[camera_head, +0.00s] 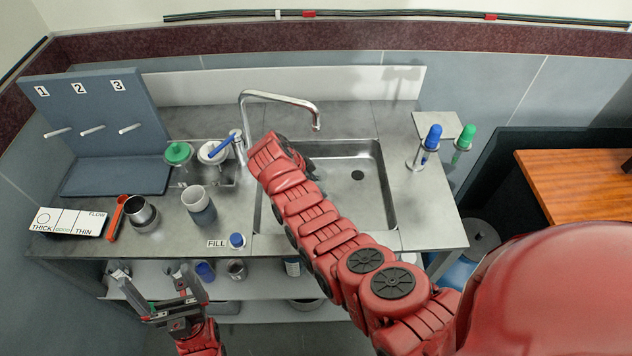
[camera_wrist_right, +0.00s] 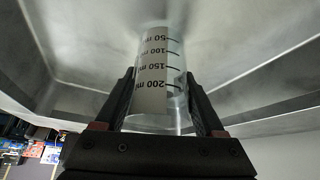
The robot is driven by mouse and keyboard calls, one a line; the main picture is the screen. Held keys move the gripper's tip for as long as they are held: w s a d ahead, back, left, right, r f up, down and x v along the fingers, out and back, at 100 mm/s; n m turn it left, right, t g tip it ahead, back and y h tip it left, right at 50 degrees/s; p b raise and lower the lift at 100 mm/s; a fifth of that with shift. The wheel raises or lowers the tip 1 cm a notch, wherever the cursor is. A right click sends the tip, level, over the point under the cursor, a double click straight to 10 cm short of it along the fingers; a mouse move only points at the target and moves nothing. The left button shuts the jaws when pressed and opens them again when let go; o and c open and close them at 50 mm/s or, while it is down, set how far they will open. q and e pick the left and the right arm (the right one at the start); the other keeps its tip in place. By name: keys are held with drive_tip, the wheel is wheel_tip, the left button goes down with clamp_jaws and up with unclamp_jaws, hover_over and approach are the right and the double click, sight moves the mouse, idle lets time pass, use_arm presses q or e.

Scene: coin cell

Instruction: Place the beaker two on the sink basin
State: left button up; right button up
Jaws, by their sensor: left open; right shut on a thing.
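A clear beaker with a white scale label (camera_wrist_right: 152,72) stands out in the right wrist view; I take it as beaker two. My right gripper (camera_wrist_right: 160,88) is shut on it, one finger on each side. Grey steel walls and floor of the sink basin (camera_wrist_right: 85,50) surround it there; I cannot tell whether it touches the floor. In the head view my right arm reaches over the left part of the sink basin (camera_head: 368,190) and hides the gripper and beaker. My left gripper (camera_head: 153,287) is open and empty, low in front of the counter.
A curved faucet (camera_head: 278,97) stands behind the basin. Left on the counter are a grey-white cup (camera_head: 199,207), a metal cup (camera_head: 141,213) and lidded containers (camera_head: 178,154). Bottles with blue (camera_head: 433,137) and green (camera_head: 466,137) caps stand at right. The basin's right part is clear.

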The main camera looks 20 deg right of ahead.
drive_tip(key=shift+f+b, duration=0.25)
drive_tip(key=shift+b, duration=0.1)
drive_tip(key=o, duration=1.3)
drive_tip(key=shift+r, duration=0.1)
drive_tip(key=shift+r+p, duration=0.2)
drive_tip(key=shift+p, duration=0.1)
drive_tip(key=shift+v, duration=6)
